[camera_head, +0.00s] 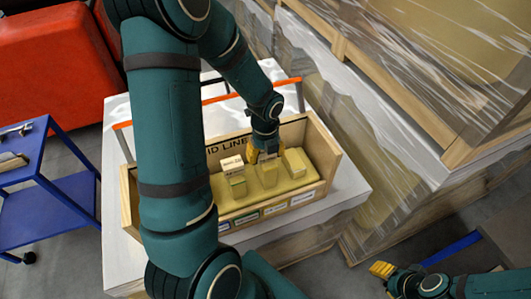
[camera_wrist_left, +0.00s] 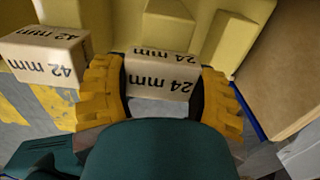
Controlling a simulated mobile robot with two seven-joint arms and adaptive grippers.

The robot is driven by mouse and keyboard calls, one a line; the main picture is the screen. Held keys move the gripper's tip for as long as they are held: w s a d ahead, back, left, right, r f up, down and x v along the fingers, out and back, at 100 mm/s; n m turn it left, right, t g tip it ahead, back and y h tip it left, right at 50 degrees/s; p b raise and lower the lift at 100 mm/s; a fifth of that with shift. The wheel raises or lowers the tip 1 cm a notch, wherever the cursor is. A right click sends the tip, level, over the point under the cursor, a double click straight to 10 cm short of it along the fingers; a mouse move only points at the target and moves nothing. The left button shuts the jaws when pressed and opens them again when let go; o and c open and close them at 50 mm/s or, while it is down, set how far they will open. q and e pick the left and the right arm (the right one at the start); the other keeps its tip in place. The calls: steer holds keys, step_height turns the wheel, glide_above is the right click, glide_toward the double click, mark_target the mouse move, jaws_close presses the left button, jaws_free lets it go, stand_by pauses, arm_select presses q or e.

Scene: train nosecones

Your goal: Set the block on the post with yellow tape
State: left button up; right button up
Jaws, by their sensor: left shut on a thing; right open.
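My left gripper (camera_head: 262,153) is over the middle of the wooden box. In the left wrist view its yellow fingers (camera_wrist_left: 160,92) are shut on a tan block marked 24 mm (camera_wrist_left: 160,75). Another block, marked 42 mm (camera_wrist_left: 45,55), stands apart to the left; it also shows in the head view (camera_head: 231,164). Yellow posts stand in the box, one under my left gripper (camera_head: 268,176) and one to its right (camera_head: 295,163). I cannot make out yellow tape on a post, nor whether the held block touches one. My right gripper (camera_head: 382,269) is open and empty, at the lower right.
The open wooden box (camera_head: 328,160) has lettering inside its back wall and coloured labels along its front. It sits on a pale crate top (camera_head: 345,192). A large wrapped crate (camera_head: 400,120) stands close on the right. A blue cart (camera_head: 65,205) is at the left.

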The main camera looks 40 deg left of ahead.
arm_select(q)
steer(key=o, duration=1)
steer(key=shift+f, duration=0.1)
steer(key=shift+w+r, duration=0.1)
steer(key=shift+r, duration=0.4)
step_height(320, 180, up, 11)
steer(key=p, duration=0.2)
steer(key=s+d+f+n+h, duration=0.1)
steer(key=d+f+n, duration=0.6)
steer(key=n, duration=0.1)
steer(key=s+d+f+n+t+h, duration=0.1)
steer(key=s+d+f+n, duration=0.1)
steer(key=d+f+n, duration=0.5)
steer(key=s+d+f+n+t+h, duration=0.1)
steer(key=d+f+n+h, duration=0.1)
steer(key=d+f+n, duration=0.5)
steer(key=shift+s+d+f+n, duration=0.1)
steer(key=shift+d+f+n, duration=0.1)
steer(key=shift+d+n, duration=0.55)
steer(key=shift+s+d+f+n, duration=0.15)
steer(key=shift+d+n, duration=0.3)
steer(key=shift+n, duration=0.5)
